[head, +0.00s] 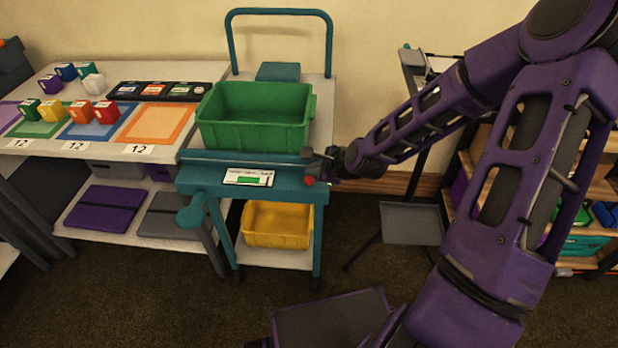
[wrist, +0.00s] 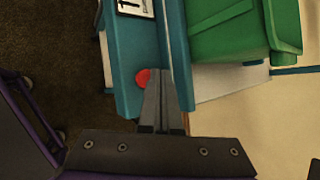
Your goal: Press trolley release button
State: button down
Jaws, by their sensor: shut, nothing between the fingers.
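The teal trolley (head: 258,190) stands in the middle of the head view, with a white label plate (head: 247,178) bearing a green mark on its front panel. A red round button (head: 309,181) is at the right end of that panel. It also shows in the wrist view (wrist: 142,77), just left of the fingertips. My gripper (head: 308,154) is shut and empty at the trolley's right front corner. In the wrist view my gripper's closed fingers (wrist: 154,74) partly overlap the button's right side. I cannot tell whether they touch it.
A green bin (head: 255,115) sits on the trolley top, and a yellow bin (head: 277,225) on its lower shelf. A table (head: 185,72) with coloured blocks and mats is at left. A wooden shelf (head: 592,172) and a dark stand (head: 413,215) are at right.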

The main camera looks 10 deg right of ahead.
aim_at(313, 182)
jog(key=shift+f, duration=0.2)
jog(key=shift+f+b, duration=0.3)
jog(key=shift+f, duration=0.15)
dwell(0.6)
dwell(0.3)
jog(key=shift+r+p, duration=0.85)
jog(key=shift+p, duration=0.15)
jog(key=shift+r, duration=0.1)
notch_tip(313, 182, up, 5)
jog(key=p, duration=0.5)
dwell(0.4)
